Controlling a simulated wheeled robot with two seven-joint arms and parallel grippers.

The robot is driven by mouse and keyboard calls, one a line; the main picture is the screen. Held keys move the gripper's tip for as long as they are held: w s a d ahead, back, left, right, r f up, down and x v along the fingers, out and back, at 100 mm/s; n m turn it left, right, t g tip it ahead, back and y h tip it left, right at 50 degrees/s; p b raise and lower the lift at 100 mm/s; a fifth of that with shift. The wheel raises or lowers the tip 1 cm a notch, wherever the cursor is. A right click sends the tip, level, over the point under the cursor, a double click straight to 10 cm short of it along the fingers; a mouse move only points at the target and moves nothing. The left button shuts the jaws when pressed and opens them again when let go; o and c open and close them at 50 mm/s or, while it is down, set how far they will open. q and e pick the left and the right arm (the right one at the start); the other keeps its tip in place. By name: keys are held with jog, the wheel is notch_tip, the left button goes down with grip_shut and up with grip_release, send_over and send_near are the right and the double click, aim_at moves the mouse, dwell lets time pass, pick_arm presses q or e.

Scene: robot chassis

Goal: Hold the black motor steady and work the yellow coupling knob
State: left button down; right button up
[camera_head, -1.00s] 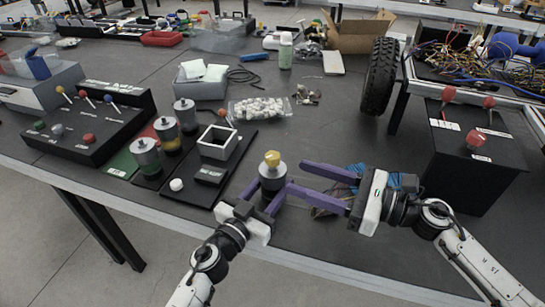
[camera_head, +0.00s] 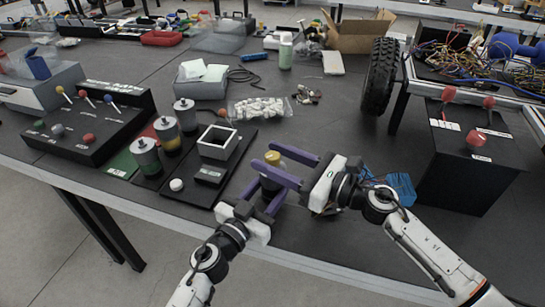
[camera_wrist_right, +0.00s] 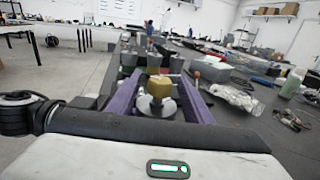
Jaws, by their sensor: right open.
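The motor (camera_head: 268,185) stands upright on the dark table, largely hidden by gripper fingers; its silvery top (camera_wrist_right: 157,106) shows in the right wrist view. The yellow knob (camera_head: 272,157) sits on top of it and also shows in the right wrist view (camera_wrist_right: 160,87). My left gripper (camera_head: 268,190) is low at the motor, with one purple finger against each side of its body. My right gripper (camera_head: 284,170) comes from the right at knob height. It is open, its fingers on either side of the knob, with gaps visible in the right wrist view (camera_wrist_right: 159,103).
A black base with an open square box (camera_head: 217,142) and a white cap (camera_head: 176,184) lies left of the motor. Several capped cylinders (camera_head: 146,158) stand beyond. A bag of white pieces (camera_head: 259,107) lies behind. A black box with red knobs (camera_head: 470,165) stands right.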

jog(key=shift+w+a, duration=0.1)
jog(key=shift+a, duration=0.05)
jog(key=shift+c, duration=0.3)
jog(key=c, duration=1)
